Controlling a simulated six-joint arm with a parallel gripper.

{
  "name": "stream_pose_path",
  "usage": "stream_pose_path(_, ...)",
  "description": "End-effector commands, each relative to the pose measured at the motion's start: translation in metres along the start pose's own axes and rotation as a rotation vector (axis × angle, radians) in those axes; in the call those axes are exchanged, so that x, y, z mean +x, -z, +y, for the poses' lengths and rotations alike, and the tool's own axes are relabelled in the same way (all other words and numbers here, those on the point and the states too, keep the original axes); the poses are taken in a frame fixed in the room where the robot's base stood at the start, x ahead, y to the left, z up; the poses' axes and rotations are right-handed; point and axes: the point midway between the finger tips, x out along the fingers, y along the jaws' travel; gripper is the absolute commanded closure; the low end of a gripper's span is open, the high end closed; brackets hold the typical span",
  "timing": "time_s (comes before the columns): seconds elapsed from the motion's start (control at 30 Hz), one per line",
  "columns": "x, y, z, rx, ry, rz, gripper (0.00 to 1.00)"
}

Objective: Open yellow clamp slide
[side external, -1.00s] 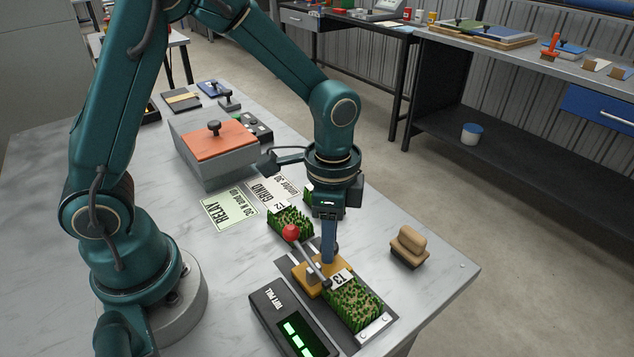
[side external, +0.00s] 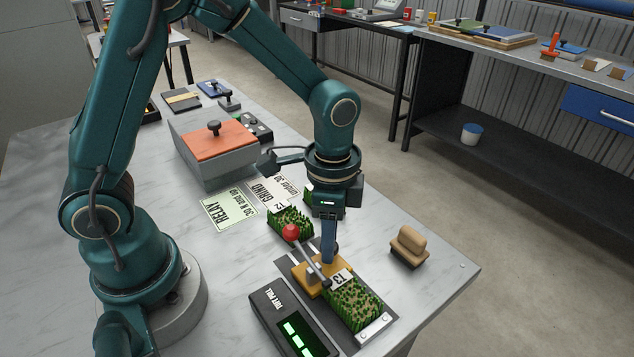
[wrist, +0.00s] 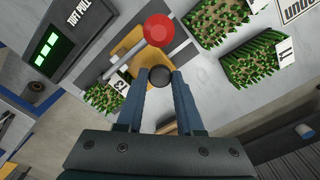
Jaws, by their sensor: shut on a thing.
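The yellow clamp slide (side external: 308,283) lies across the dark fixture plate (side external: 374,330), at one end of the turf piece tagged 13 (side external: 354,305). It also shows in the wrist view (wrist: 127,44). My gripper (side external: 329,259) points down at the yellow clamp slide. In the wrist view its blue fingers (wrist: 161,78) are shut on a round dark knob (wrist: 161,71) at the yellow part. A lever with a red ball (side external: 290,233) slants up beside my fingers. The fingers partly hide the knob and part of the slide in the side view.
The tuft pull meter (side external: 277,308) with green lights stands beside the fixture. Other turf pieces (side external: 290,221) lie behind it, near the printed cards (side external: 230,210). A wooden-handled block (side external: 409,247) is at the right. A grey box with an orange lid (side external: 212,141) stands farther back.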

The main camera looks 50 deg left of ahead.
Motion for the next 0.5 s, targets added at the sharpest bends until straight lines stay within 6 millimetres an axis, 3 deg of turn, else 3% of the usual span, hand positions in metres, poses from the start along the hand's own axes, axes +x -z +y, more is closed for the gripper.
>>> stream_pose_path(0.5, -0.001, -0.023, -0.025, 0.0, 0.004, 0.006, 1.0)
